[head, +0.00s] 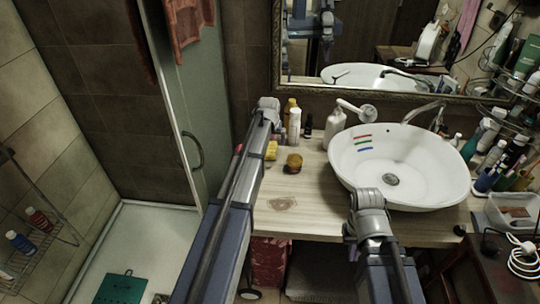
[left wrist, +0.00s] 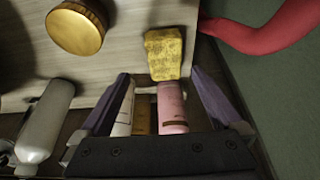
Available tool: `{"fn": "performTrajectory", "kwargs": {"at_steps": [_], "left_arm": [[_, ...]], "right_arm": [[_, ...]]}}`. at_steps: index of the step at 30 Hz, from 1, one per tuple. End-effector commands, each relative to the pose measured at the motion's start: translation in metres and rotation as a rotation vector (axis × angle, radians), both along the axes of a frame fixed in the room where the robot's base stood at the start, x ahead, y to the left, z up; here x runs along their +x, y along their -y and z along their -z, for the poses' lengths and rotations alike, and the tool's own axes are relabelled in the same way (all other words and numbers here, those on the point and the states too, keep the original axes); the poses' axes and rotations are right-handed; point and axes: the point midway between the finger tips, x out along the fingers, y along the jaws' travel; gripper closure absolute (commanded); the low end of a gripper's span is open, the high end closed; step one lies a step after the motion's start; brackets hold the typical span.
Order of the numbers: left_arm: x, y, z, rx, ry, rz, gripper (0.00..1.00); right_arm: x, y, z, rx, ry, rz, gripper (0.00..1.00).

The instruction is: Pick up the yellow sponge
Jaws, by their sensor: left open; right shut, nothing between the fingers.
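The yellow sponge (head: 271,150) lies on the wooden counter, partly hidden behind my left arm in the head view. In the left wrist view the sponge (left wrist: 163,53) is a rough block just past the fingertips, apart from them. My left gripper (left wrist: 160,76) is open, with no sponge between its fingers; in the head view the end of my left arm (head: 268,108) is at the back of the counter. My right gripper (head: 368,199) is in front of the basin, its fingers hard to make out.
A pink bottle (left wrist: 172,108) shows between my left fingers, apparently below them. A round golden-brown object (head: 293,163) stands beside the sponge. A red curved thing (left wrist: 275,25) is close on its other side. The white basin (head: 345,176) is to the right; the front counter is clear.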

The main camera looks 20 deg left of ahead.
Motion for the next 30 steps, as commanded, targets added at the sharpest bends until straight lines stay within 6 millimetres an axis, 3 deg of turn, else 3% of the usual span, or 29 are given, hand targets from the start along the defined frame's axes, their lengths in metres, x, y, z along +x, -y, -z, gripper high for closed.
{"fn": "performTrajectory", "kwargs": {"at_steps": [3, 15, 23, 30], "left_arm": [[0.006, -0.009, 0.001, 0.000, 0.010, -0.013, 0.00], [0.014, -0.011, 0.026, -0.001, 0.010, -0.011, 0.00], [0.015, -0.012, 0.029, -0.001, 0.010, -0.011, 0.00], [0.025, -0.015, 0.053, -0.001, 0.010, -0.011, 0.00]], "right_arm": [[0.000, 0.000, 0.002, 0.000, 0.000, 0.000, 1.00], [0.000, 0.000, 0.027, 0.000, 0.000, 0.000, 1.00], [0.000, 0.000, 0.029, 0.000, 0.000, 0.000, 1.00], [0.000, 0.000, 0.054, 0.000, 0.000, 0.000, 1.00]]}}
